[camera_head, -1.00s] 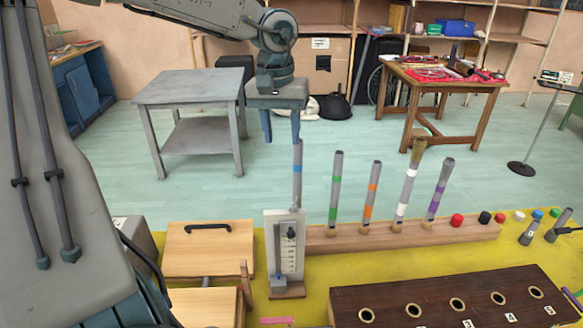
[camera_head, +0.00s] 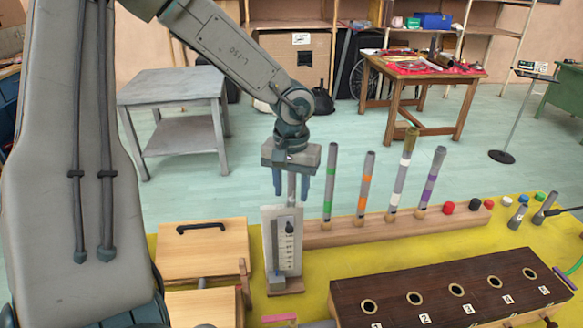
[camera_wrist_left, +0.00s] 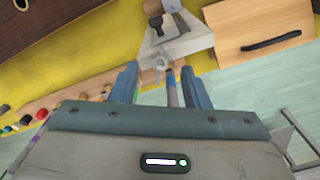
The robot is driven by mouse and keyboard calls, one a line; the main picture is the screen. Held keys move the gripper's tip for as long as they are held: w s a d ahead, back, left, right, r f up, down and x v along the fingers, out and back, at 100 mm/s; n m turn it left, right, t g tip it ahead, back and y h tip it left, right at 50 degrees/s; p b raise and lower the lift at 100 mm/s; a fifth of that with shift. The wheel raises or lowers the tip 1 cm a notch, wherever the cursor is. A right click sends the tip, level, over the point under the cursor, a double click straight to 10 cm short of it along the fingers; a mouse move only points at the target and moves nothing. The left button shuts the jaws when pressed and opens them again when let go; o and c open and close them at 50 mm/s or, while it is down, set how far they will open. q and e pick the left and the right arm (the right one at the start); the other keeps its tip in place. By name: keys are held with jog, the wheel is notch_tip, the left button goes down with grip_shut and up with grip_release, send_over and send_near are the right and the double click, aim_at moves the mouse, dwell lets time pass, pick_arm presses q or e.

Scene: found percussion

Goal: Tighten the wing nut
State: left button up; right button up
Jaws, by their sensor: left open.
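A white upright board (camera_head: 268,240) with a scale and a dark slider (camera_head: 289,228) stands on a small wooden foot. I cannot make out the wing nut for sure; a small pale part (camera_wrist_left: 160,62) shows at the board's end between my fingertips in the left wrist view. My left gripper (camera_head: 291,196) is open, pointing down just above the board's top. It also shows in the left wrist view (camera_wrist_left: 160,78). A grey tube with a blue band (camera_wrist_left: 171,90) stands between its fingers, apparently not gripped; the gripper hides its upper part in the head view. My right gripper is out of view.
A wooden rail (camera_head: 360,232) holds several banded tubes close to the gripper's right. A light wooden box (camera_head: 202,250) with a black handle is left of the board. A dark box (camera_head: 440,283) with numbered holes lies in front right. Yellow cloth (camera_head: 315,275) is bare between them.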

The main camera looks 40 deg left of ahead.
pick_arm(q)
jog(key=shift+f, duration=0.6)
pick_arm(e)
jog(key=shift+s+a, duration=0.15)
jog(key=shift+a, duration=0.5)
pick_arm(q)
grip_shut()
jog(key=shift+d+r+m+p, duration=0.15)
jog(key=shift+m+p, duration=0.45)
jog(key=shift+m, duration=1.4)
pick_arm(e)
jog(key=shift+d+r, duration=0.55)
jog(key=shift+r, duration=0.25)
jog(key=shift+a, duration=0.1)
